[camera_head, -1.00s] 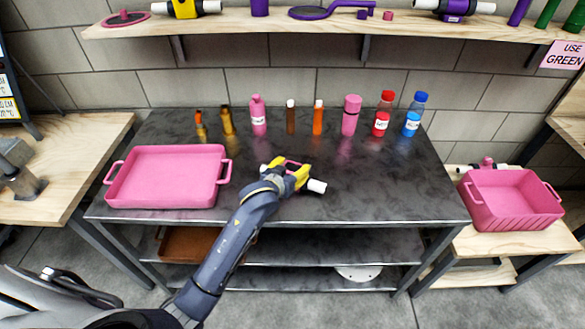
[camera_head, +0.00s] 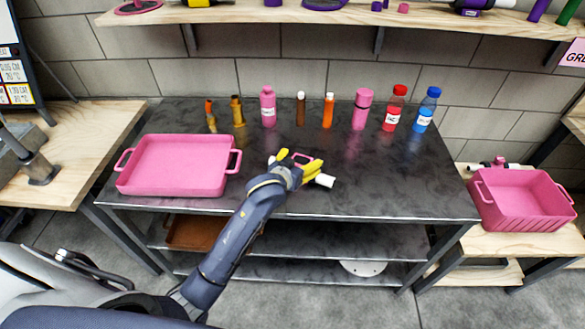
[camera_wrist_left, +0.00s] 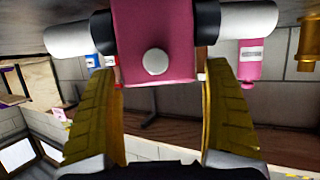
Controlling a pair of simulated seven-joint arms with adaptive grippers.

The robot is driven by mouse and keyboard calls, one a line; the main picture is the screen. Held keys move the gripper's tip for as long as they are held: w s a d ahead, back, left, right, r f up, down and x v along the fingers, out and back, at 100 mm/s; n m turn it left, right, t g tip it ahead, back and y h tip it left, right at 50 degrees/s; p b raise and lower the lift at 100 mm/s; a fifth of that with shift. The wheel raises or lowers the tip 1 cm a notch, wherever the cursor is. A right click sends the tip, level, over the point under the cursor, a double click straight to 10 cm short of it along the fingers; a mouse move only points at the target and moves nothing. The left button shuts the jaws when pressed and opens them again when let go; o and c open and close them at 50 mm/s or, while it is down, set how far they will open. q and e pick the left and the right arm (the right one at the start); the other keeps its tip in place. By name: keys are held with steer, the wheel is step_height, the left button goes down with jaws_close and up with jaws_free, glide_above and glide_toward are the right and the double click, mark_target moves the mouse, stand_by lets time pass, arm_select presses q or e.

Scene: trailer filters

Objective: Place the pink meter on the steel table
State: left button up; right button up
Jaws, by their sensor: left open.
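The pink meter (camera_head: 302,156), with white pipe ends, is at the middle of the dark steel table (camera_head: 400,195), partly hidden by my left gripper. In the left wrist view the meter's pink body (camera_wrist_left: 155,45) lies at the far ends of the yellow fingers, one on each side. My left gripper (camera_head: 298,164) is open around the meter. I cannot tell whether its fingers touch the meter, or whether the meter rests fully on the tabletop. My right gripper is not in view.
A pink tray (camera_head: 178,190) stands left on the table. Several bottles line its back edge, including a red one (camera_head: 394,108) and a blue one (camera_head: 426,110). A pink crate (camera_head: 522,220) is on the right wooden table, with another pink-and-white fitting (camera_head: 499,163) behind it. The table's right front is clear.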

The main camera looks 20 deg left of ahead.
arm_select(q)
steer(key=v, duration=1.1)
steer(key=shift+s, duration=0.15)
